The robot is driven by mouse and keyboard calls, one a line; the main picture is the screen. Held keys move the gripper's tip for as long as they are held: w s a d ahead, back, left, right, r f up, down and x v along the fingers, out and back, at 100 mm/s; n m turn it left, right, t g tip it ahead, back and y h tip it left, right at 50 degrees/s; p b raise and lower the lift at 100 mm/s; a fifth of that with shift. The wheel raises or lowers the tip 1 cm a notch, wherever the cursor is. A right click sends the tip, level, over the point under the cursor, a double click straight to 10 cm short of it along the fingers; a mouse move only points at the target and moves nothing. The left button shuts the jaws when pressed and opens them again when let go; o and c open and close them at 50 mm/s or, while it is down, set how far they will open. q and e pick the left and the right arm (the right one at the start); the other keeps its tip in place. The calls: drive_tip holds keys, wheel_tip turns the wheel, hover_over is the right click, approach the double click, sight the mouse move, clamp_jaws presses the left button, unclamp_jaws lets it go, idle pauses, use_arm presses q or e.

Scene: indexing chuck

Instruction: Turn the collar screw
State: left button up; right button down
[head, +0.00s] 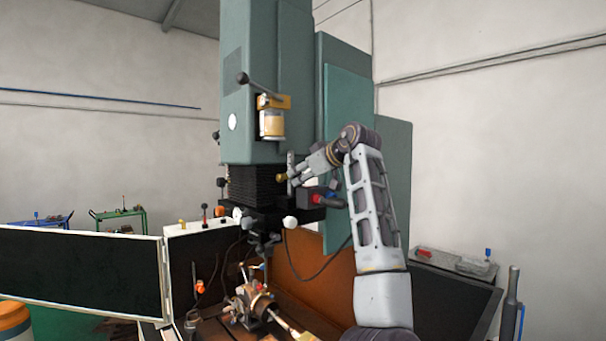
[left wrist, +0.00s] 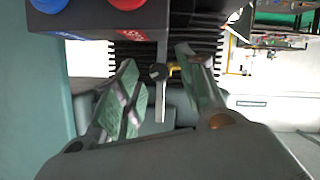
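In the head view my left gripper (head: 297,177) is up at the machine's spindle head, beside a small brass-coloured piece (head: 282,177) and a thin upright grey bar (head: 290,160). I take the brass piece for the collar screw but cannot be sure. In the left wrist view my left gripper (left wrist: 163,95) is open. A round black knob (left wrist: 157,71), the grey bar (left wrist: 160,103) and a yellow piece (left wrist: 175,69) show between its fingers. I cannot tell whether the fingers touch anything. The indexing chuck (head: 258,303) sits lower, on the machine table. My right gripper is not in view.
A black control box with red and blue buttons (head: 317,198) is close beside my left gripper; it also shows in the left wrist view (left wrist: 100,14). Black bellows (head: 254,185) lie behind. A dark guard panel (head: 80,272) stands at the left.

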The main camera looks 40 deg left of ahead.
use_arm(q)
drive_tip(key=shift+c, duration=0.5)
clamp_jaws()
drive_tip(key=shift+w+r+m+g+p, duration=0.15)
drive_tip(key=shift+m+g+p, duration=0.3)
drive_tip(key=shift+p, duration=0.75)
drive_tip(key=shift+m+g+p, duration=0.45)
drive_tip(key=shift+m+p, duration=0.3)
drive_tip(key=shift+p, duration=0.35)
drive_tip(key=shift+w+m+g+p, duration=0.1)
drive_tip(key=shift+m+g+p, duration=0.2)
drive_tip(key=shift+m+p, duration=0.25)
drive_tip(key=shift+m+g, duration=0.4)
drive_tip(key=shift+m, duration=0.15)
drive_tip(key=shift+w, duration=0.1)
